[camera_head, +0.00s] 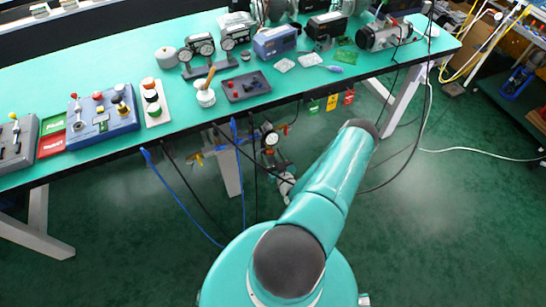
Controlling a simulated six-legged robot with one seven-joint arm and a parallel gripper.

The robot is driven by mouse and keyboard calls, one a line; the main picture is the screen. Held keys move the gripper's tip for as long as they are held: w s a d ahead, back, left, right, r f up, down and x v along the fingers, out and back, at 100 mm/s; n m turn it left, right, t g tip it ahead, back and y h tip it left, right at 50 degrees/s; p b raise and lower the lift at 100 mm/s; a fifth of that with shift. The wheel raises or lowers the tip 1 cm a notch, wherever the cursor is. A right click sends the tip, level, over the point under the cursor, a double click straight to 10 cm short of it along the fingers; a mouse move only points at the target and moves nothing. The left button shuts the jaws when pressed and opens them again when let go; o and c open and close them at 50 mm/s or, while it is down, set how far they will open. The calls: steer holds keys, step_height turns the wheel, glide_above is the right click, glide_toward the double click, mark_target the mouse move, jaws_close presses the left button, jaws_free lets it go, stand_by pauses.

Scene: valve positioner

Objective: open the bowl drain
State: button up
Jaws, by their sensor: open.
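A small air-line assembly (270,139) with round gauges hangs below the front edge of the bench, left of my arm. Yellow fittings (197,158) show to its left. The bowl and its drain are too small and dark to make out. Pale and dark parts continue below the gauges and are partly covered by my arm. My teal arm rises from the bottom of the picture to a dark-capped joint right of the assembly. My gripper cannot be made out; the end of the arm is hidden.
The teal workbench (110,60) crosses the picture, holding control boxes (102,116), a black tray (246,86) and motors. Blue and black cables (185,205) hang in front of the assembly. A bench leg (229,172) stands beside it. Green floor (450,230) is open at right.

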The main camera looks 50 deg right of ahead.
steer(key=c, duration=1)
steer(key=shift+m, duration=0.3)
steer(key=m, duration=1.7)
steer(key=shift+m, duration=0.3)
steer(key=o, duration=1)
